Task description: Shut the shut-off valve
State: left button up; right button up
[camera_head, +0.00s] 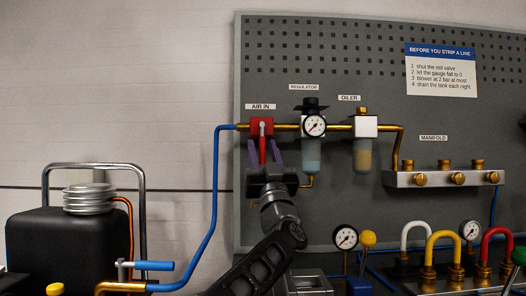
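The shut-off valve (261,127) is red and sits in the brass air line on the grey board, under the "AIR IN" label. Its red lever (262,148) hangs downward from the valve body. My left gripper (265,151) reaches up from below, with its two purple fingers on either side of the lever. The fingers look apart, with the lever between them; I cannot tell whether either finger touches it. The lower end of the lever is hidden by the gripper. My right gripper is not in view.
The regulator gauge (314,126) and the oiler (364,150) hang just right of the valve. A blue pipe (214,200) runs down on its left. The manifold (440,178) is further right. A black tank (65,245) and a blue-handled lever (153,266) stand lower left.

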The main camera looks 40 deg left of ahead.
aim_at(264, 153)
pick_arm(q)
jog(key=shift+s+d+f, duration=0.2)
jog(key=shift+d+f, duration=0.05)
jog(key=shift+f, duration=0.2)
jog(key=b+v, duration=0.1)
jog(key=v, duration=0.4)
jog(key=shift+s+d+f, duration=0.15)
jog(key=shift+s+d, duration=0.05)
jog(key=shift+d, duration=0.05)
jog(key=shift+s+d+f, duration=0.25)
jog(key=shift+d+f, duration=0.05)
jog(key=shift+f, duration=0.05)
